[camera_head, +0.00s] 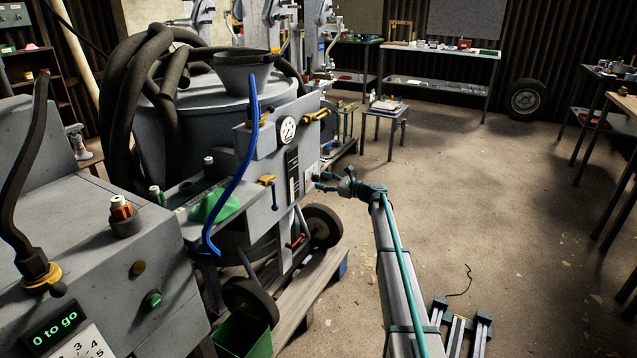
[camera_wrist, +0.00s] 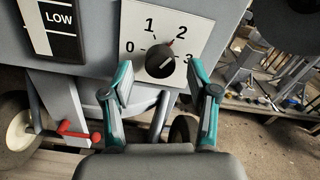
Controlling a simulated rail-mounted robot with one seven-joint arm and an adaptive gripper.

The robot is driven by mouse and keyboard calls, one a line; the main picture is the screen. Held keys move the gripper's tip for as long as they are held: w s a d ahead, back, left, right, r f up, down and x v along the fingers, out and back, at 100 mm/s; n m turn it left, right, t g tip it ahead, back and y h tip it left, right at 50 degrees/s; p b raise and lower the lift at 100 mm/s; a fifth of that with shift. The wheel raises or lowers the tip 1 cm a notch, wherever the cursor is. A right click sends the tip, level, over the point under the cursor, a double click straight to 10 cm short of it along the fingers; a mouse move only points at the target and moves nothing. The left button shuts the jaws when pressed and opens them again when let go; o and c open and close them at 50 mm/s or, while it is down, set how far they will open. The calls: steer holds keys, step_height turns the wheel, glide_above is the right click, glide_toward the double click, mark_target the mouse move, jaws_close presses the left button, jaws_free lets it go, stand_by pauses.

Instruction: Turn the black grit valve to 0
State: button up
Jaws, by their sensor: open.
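The black grit valve knob (camera_wrist: 163,67) sits on a white dial plate (camera_wrist: 135,22) numbered 0 to 3 in the wrist view. A small red mark shows at the knob's upper edge, close to the 2. My gripper (camera_wrist: 160,72) is open, with one teal-edged finger to the lower left of the knob and one to the right. The knob lies between the fingertips in the picture; I cannot tell whether they touch it. In the head view my gripper (camera_head: 324,181) is at the front right of the grey blasting machine (camera_head: 262,140), and it hides most of the dial there.
A LOW gauge strip (camera_wrist: 60,28) is left of the dial. A red-handled lever (camera_wrist: 72,131) is below left. Open floor (camera_head: 460,190) lies to the right.

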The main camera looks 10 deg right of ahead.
steer(key=shift+x, duration=1.35)
jaws_close()
